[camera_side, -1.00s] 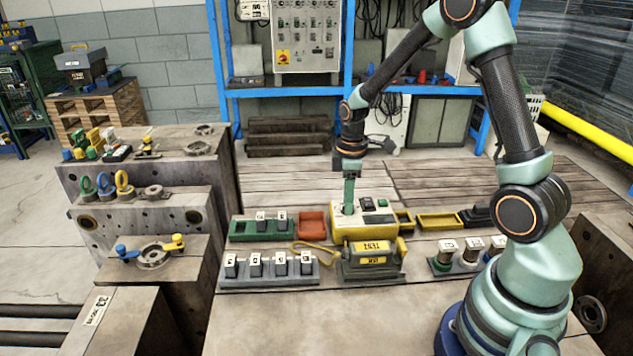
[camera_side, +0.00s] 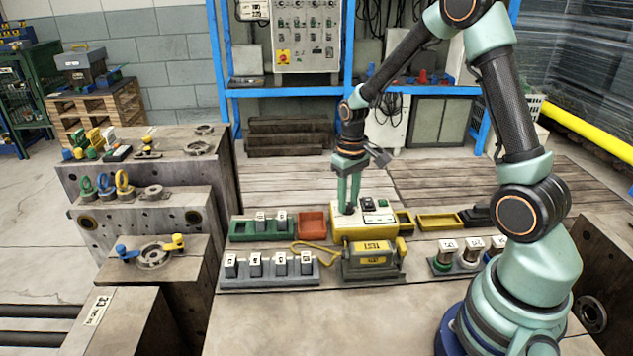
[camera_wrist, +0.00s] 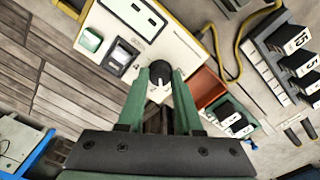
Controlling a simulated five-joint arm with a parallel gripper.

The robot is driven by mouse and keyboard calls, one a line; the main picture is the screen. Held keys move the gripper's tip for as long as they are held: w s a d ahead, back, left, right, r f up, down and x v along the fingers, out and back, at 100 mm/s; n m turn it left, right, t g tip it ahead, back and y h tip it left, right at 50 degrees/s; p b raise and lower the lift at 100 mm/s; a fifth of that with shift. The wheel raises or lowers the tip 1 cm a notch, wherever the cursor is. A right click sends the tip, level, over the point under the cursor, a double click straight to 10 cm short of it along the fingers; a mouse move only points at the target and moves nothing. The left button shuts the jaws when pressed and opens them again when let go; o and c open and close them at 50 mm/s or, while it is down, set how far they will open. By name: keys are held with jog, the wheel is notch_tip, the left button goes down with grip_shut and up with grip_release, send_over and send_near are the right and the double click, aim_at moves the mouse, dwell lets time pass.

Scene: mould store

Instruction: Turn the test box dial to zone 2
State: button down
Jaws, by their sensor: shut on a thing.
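The test box (camera_side: 372,220) is a yellow case with a pale top panel, standing in the middle of the bench. Its dark round dial (camera_side: 349,209) is at the left end of the panel. My gripper (camera_side: 348,203) points down over the dial, with its two green fingers on either side of it. In the wrist view the dial (camera_wrist: 160,70) sits between the fingertips, and the gripper is shut on it. The fingers hide part of the dial.
A red-orange tray (camera_side: 312,224) and a green rack (camera_side: 262,226) are left of the box. A grey rack of labelled pieces (camera_side: 268,268) is in front. A yellow tray (camera_side: 438,220) and a row of cylinders (camera_side: 468,252) are to the right. A yellow cable (camera_side: 315,248) loops beside the box.

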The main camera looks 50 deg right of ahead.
aim_at(348, 205)
jog(key=m, duration=0.4)
jog(key=shift+m, duration=0.4)
dwell(0.4)
jog(key=c, duration=0.6)
grip_release()
jog(key=shift+r, duration=0.1)
notch_tip(348, 205, up, 12)
